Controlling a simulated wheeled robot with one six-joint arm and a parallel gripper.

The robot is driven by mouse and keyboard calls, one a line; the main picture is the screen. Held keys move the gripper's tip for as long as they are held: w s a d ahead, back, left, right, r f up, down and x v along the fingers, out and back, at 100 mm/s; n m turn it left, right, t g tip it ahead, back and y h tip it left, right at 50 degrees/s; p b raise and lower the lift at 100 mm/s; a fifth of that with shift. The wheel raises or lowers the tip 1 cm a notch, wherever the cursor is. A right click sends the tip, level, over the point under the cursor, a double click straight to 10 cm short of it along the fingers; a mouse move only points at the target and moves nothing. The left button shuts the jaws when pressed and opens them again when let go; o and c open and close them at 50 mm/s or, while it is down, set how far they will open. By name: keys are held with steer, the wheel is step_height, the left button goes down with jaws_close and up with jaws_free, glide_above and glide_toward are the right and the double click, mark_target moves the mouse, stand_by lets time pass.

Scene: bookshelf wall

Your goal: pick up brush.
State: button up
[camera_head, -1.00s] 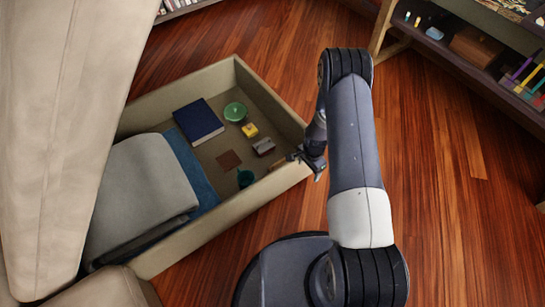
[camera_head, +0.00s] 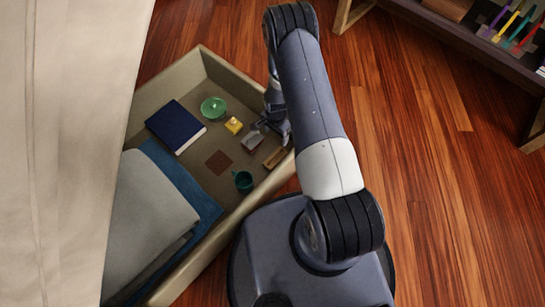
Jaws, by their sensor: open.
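A small tan, oblong wooden piece (camera_head: 274,157) that looks like the brush lies inside the open drawer, along its right wall; it is too small to be certain. My gripper (camera_head: 271,131) is open and hangs over the right side of the drawer, just above this piece in the picture. A small grey-brown block (camera_head: 251,140) lies close to the gripper's left finger. Whether the gripper touches anything cannot be told. My arm hides part of the drawer's right wall.
A shelf (camera_head: 480,45) stands at upper right. Wooden floor lies between.

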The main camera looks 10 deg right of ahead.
steer(key=b, duration=0.9)
glide_above(275, 154)
step_height(275, 154, down, 9)
steer(key=shift+f, duration=0.1)
step_height(275, 154, down, 11)
steer(key=b, duration=0.4)
steer(key=shift+w+d, duration=0.1)
steer(key=shift+d, duration=0.05)
steer(key=c, duration=1.1)
steer(key=shift+r, duration=0.2)
steer(key=shift+c, duration=0.2)
step_height(275, 154, up, 10)
steer(key=p, duration=0.4)
